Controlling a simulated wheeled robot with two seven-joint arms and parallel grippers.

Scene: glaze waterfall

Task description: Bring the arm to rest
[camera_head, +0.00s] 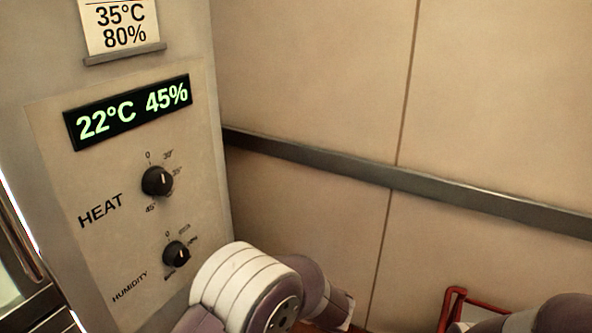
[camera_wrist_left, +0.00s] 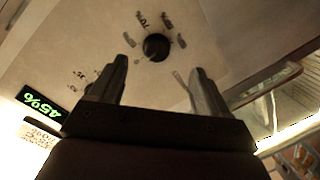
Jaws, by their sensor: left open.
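My left gripper (camera_wrist_left: 159,66) is open and empty in the left wrist view, its two dark fingers apart. The black humidity knob (camera_wrist_left: 156,46) shows beyond the fingertips, apart from them as far as I can tell. In the head view the humidity knob (camera_head: 176,255) sits low on the panel, beside my left arm (camera_head: 245,287). The left gripper is not visible there. The heat knob (camera_head: 157,181) is above it. The lit display (camera_head: 130,112) reads 22°C 45%. My right gripper is out of view.
A card (camera_head: 121,25) reading 35°C 80% sits above the display. A dark rail (camera_head: 400,180) crosses the beige wall (camera_head: 310,70). A red frame (camera_head: 452,307) stands at lower right. A metal handle (camera_head: 22,240) is at far left.

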